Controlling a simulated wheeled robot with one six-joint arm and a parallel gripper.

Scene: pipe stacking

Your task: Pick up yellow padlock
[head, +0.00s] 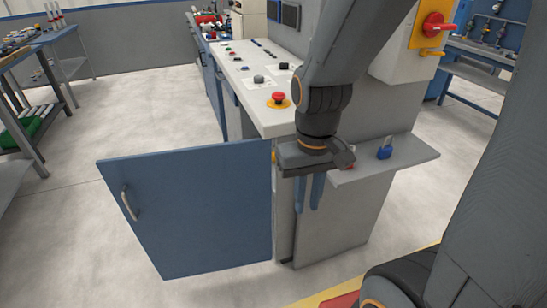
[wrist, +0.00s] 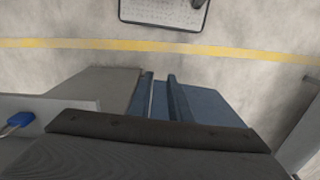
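No whole yellow padlock can be made out for sure. A small yellow patch (head: 273,156) shows at the cabinet door's upper right edge, left of my gripper, too little to identify. A yellow-orange piece (head: 432,53) sits below the red rotary switch; I cannot tell whether it is a padlock. A blue padlock (head: 385,150) stands on the grey side shelf (head: 410,152) and also shows in the wrist view (wrist: 18,122). A red item (head: 349,166) beside it is partly hidden.
The blue cabinet door (head: 195,210) stands open left of my gripper. The console top (head: 250,75) carries a red emergency button (head: 279,97). The red rotary switch (head: 437,25) is mounted at upper right. Workbenches stand at both sides; floor is clear at left.

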